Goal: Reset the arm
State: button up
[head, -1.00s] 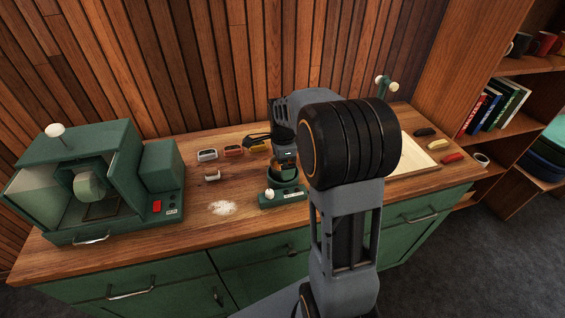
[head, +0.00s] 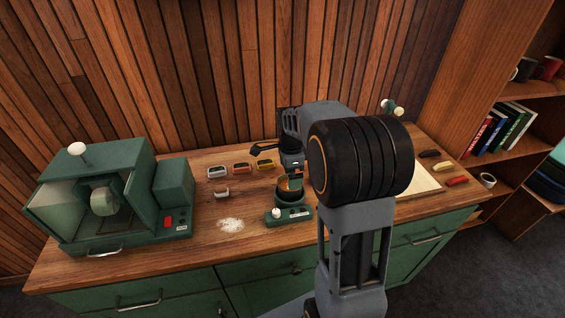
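My arm rises in front of the wooden counter (head: 190,250), its big black joint right of the picture's middle. My gripper (head: 291,178) points down over a small green device with a round cup (head: 290,212) and a white knob. The fingertips are small and partly hidden by the cup and arm, so I cannot tell whether they are open or shut, or touching anything.
A green machine (head: 110,195) with a red switch stands on the left of the counter. White powder (head: 230,225) and several small coloured items, including a yellow one (head: 265,165), lie near the middle. A pale tray (head: 425,182) is right of my arm. Shelves with books (head: 497,130) stand at right.

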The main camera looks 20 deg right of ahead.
jog(key=s+a+r+n+t, duration=0.2)
jog(key=s+a+r+n, duration=0.1)
jog(key=s+n, duration=0.5)
jog(key=s+a+r+n+t, duration=0.2)
jog(key=s+a+n, duration=0.4)
jog(key=n, duration=0.6)
jog(key=shift+s+a+r, duration=0.25)
jog(key=shift+s+r, duration=0.55)
jog(key=shift+s, duration=0.2)
